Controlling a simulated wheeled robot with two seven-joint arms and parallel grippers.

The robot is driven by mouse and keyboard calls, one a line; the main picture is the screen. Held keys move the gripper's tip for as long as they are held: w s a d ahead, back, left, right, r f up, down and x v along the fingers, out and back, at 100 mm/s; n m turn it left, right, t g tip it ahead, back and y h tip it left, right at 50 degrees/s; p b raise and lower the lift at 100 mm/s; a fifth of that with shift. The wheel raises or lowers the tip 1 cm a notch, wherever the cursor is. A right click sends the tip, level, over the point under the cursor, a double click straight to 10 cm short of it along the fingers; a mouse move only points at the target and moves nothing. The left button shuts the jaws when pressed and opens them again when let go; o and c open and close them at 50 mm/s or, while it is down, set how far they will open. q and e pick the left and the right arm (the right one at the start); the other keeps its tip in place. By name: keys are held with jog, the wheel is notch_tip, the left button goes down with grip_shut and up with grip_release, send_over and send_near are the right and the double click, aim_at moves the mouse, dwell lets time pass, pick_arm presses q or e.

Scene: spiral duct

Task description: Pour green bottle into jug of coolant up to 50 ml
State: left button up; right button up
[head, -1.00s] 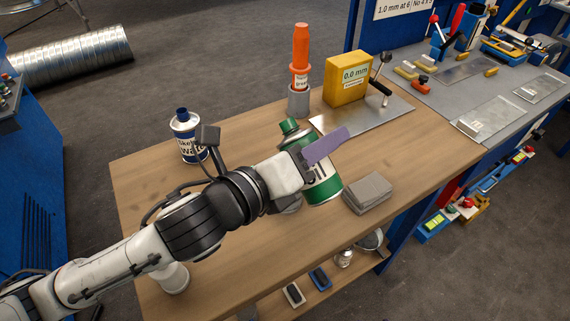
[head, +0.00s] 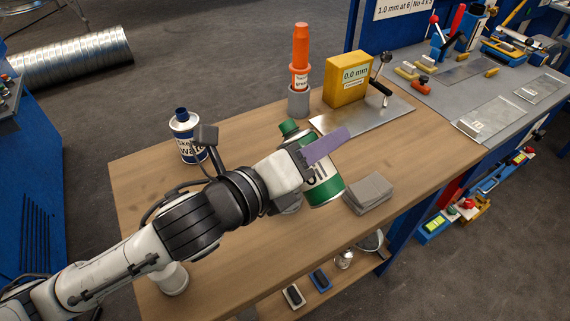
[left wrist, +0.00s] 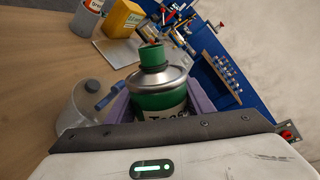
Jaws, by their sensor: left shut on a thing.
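The green bottle (head: 322,178) is a green and white can with a silver shoulder and a green top, and it leans with its top to the left in the head view. My left gripper (head: 318,150), with purple fingers, is shut around it; the left wrist view shows the bottle (left wrist: 160,90) between the fingers. A translucent jug (left wrist: 78,112) with a blue part at its rim stands left of the bottle in the left wrist view, apart from the bottle's top. In the head view my arm mostly hides the jug. No stream of liquid shows. My right gripper is out of view.
A blue and white can (head: 186,140) stands at the back left of the wooden table (head: 240,125).

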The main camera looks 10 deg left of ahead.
pick_arm(q)
jog(key=shift+s+d+r+n+g+h, duration=0.1)
jog(key=shift+r+n+g+h, duration=0.05)
jog(key=shift+r+n, duration=0.15)
jog(key=shift+s+d+r+n+g+h, duration=0.1)
jog(key=shift+r+n+g+h, duration=0.05)
jog(key=shift+n, duration=0.25)
dwell(1.9)
jog(key=shift+d+f+n+b, duration=0.1)
jog(key=shift+f+n+b, duration=0.25)
jog(key=shift+n+b, duration=0.35)
dwell(1.8)
jog(key=shift+s+d+f+n+g+h+p, duration=0.2)
jog(key=shift+f+n+g+h+p, duration=0.1)
jog(key=shift+n+p, duration=0.15)
dwell(2.2)
